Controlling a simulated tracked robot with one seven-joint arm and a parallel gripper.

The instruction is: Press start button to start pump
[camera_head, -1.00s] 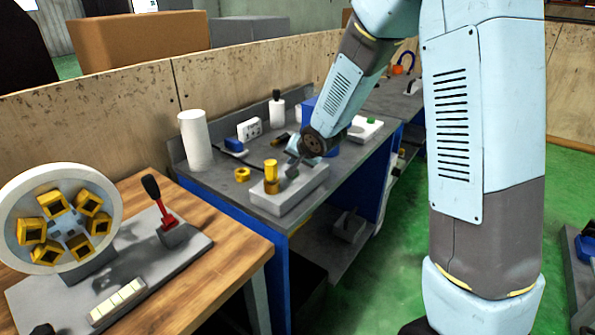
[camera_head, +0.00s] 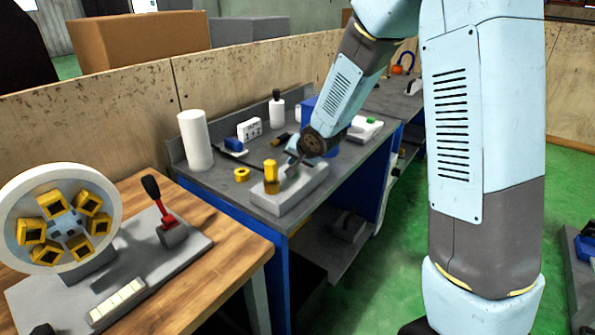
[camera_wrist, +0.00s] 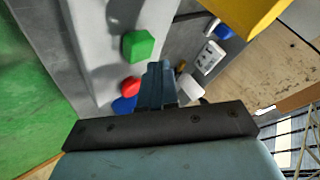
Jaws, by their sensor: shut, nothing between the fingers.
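A green button (camera_wrist: 138,46) and a red button (camera_wrist: 131,84) stand on a light grey surface in the wrist view. My gripper (camera_wrist: 157,78) is shut and empty, with its fingertips just right of the red button in the picture and below the green one. I cannot tell whether it touches either. In the head view my gripper (camera_head: 293,168) is over a grey box (camera_head: 300,193) on the bench, beside a yellow cylinder (camera_head: 271,175). The buttons are not visible on this box in the head view.
A yellow part (camera_wrist: 245,14) is close at the upper right of the wrist view. A yellow ring (camera_head: 242,174), a white cylinder (camera_head: 195,140) and a white socket block (camera_head: 249,129) stand on the bench (camera_head: 222,187). A white box with a green top piece (camera_head: 372,121) stands farther back.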

